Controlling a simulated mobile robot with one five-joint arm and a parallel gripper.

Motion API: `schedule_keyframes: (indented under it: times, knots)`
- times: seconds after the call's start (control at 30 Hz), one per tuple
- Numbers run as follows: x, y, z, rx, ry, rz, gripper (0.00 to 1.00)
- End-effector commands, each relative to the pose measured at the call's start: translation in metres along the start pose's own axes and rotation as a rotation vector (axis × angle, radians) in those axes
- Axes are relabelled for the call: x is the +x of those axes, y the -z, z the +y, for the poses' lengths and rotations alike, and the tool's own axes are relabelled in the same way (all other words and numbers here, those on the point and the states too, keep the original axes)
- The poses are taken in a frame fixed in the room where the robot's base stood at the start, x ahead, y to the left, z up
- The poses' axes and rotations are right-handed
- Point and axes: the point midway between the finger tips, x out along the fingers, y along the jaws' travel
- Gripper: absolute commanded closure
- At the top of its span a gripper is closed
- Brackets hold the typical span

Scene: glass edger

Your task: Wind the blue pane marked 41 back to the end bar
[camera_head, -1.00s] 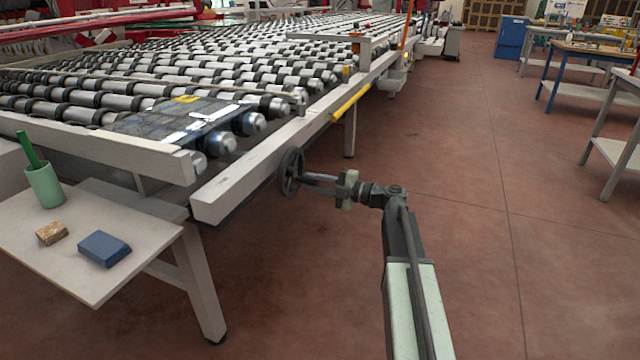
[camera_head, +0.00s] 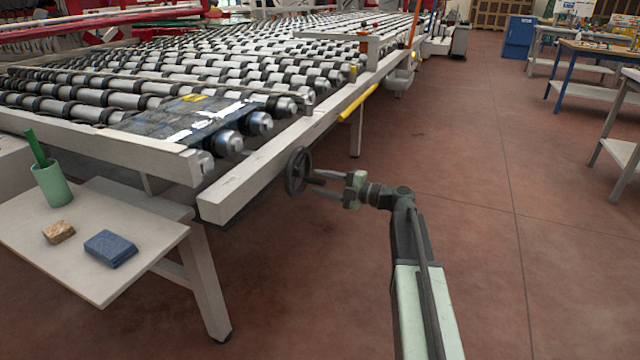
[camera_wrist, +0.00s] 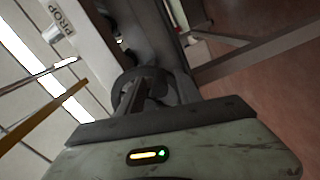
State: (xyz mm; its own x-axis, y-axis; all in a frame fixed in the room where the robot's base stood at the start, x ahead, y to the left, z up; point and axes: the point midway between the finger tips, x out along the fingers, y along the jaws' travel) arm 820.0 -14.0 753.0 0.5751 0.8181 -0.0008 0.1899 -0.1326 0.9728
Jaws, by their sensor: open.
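The blue pane (camera_head: 160,121) lies flat on the rollers at the near end of the conveyor, close to the pale end bar (camera_head: 95,142). It has a yellow label (camera_head: 193,98) whose marking is too small to read, and white glare on its surface. A dark handwheel (camera_head: 298,170) stands out from the side rail. My gripper (camera_head: 317,184) is open, its fingers pointing at the wheel's right side. In the wrist view, the fingers (camera_wrist: 147,92) overlap part of the handwheel (camera_wrist: 128,78); I cannot tell whether they touch it.
A side table (camera_head: 100,280) at the lower left holds a green cup (camera_head: 52,184), a brown block (camera_head: 58,232) and a blue block (camera_head: 110,248). The side rail (camera_head: 262,175) and a yellow bar (camera_head: 357,103) border the conveyor.

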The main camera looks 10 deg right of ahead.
Motion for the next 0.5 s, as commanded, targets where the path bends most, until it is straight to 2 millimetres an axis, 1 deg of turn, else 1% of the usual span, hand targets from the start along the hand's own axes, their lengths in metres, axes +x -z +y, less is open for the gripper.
schedule_keyframes:
  times: [0.07,0.3,0.4,0.5]
  knots:
    - [-0.01,0.0,0.0,0.0,0.0,-0.001,0.59]
    - [-0.057,-0.001,0.0,0.0,0.0,-0.004,0.59]
    - [-0.07,-0.002,0.0,0.0,0.0,-0.005,0.59]
    - [-0.076,-0.002,0.0,0.0,0.0,-0.003,0.59]
